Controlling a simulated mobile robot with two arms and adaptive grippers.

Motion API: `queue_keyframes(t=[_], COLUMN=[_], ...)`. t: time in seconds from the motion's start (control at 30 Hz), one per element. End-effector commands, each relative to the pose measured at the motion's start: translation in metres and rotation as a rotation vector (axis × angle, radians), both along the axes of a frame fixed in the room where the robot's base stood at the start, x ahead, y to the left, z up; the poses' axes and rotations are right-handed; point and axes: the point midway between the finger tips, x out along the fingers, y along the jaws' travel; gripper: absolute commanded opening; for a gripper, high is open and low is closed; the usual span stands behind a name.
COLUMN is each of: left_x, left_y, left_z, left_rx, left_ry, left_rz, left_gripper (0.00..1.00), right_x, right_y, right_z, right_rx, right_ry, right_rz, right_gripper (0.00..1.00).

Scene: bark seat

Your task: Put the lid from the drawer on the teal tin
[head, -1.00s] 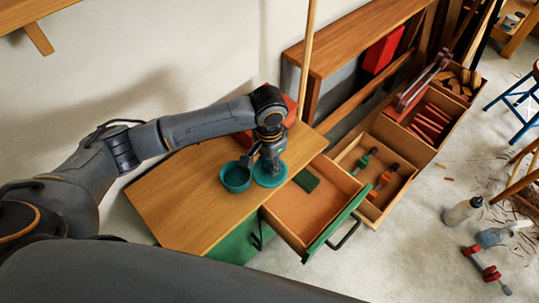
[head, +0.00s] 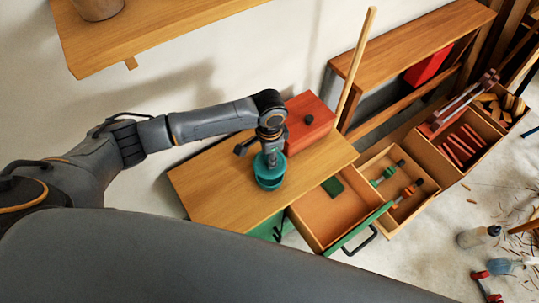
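The teal tin (head: 269,184) stands on the wooden top of the green drawer cabinet. My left gripper (head: 270,158) points down over it, shut on the teal lid (head: 281,168). The lid is over the tin's mouth and hides most of it; I cannot tell whether the two touch. The gripper's fingertips are small and partly hidden against the lid. The drawer (head: 325,218) is pulled open, with a small dark green piece (head: 333,187) inside. My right gripper is not in view.
A red box with a black knob (head: 310,118) stands behind the tin on the cabinet top (head: 215,190). A wooden pole (head: 357,65) rises behind it. Trays with clamps and red sticks (head: 459,146) lie at the right. The cabinet top left of the tin is clear.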

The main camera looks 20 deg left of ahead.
Motion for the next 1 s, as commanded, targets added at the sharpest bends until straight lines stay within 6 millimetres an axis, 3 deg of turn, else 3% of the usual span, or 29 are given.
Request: queue_keyframes(t=[0.03,0.37,0.63,1.0], left_x=[0.0,0.0,0.0,0.0], left_y=[0.0,0.001,0.0,0.0], left_z=[-0.009,-0.036,-0.051,-0.053], left_rx=[0.001,0.001,-0.001,0.0], left_ry=[-0.001,-0.001,0.001,0.0], left_rz=[0.0,0.0,0.002,0.001], left_gripper=[0.01,0.01,0.01,0.01], right_x=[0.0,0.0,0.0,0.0], right_y=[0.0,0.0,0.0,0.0], right_z=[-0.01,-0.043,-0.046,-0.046], right_rx=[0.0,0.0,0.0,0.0], right_ry=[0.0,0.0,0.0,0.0], right_rz=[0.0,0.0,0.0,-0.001], right_gripper=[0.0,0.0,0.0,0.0])
